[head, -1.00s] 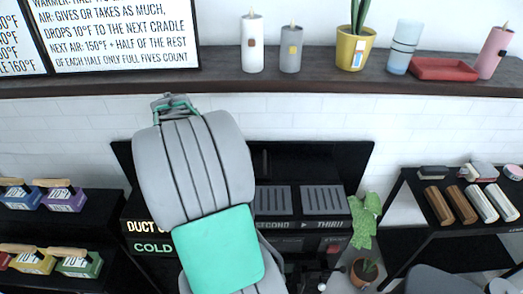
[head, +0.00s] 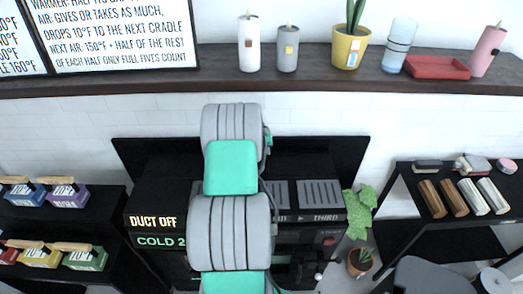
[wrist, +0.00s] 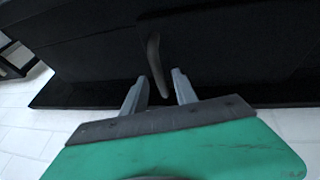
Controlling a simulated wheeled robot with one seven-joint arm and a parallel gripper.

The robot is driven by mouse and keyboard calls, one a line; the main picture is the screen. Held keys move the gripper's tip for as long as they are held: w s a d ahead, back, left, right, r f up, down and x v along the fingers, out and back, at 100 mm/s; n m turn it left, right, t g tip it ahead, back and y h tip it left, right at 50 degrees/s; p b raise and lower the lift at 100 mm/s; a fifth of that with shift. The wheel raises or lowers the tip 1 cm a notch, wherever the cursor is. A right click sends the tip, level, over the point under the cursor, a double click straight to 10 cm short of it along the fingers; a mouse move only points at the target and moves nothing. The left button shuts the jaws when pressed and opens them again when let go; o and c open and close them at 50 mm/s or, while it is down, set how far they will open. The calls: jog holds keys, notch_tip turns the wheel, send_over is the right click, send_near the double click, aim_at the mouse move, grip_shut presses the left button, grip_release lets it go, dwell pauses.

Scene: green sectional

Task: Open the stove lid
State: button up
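The black stove (head: 160,190) stands against the tiled wall in the head view, with glowing labels "DUCT OFF" and "COLD 2" on its left front. My arm covers its middle, and no lid edge can be made out. In the wrist view a dark surface (wrist: 90,60) fills the top, and a slim grey curved handle (wrist: 154,55) projects from it. My gripper (wrist: 160,75) is open, its two fingers on either side of the handle's lower end, with gaps visible. I cannot tell whether either finger touches it. The gripper is hidden in the head view.
A dark shelf (head: 300,80) with candles and a potted plant runs above the stove. A left rack (head: 110,206) holds coloured blocks; a right table (head: 408,185) holds several bars. A leafy plant (head: 358,212) stands close to the stove's right side.

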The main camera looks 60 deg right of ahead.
jog(key=shift+c, duration=0.4)
grip_shut()
jog(key=shift+w+r, duration=0.1)
dwell(0.8)
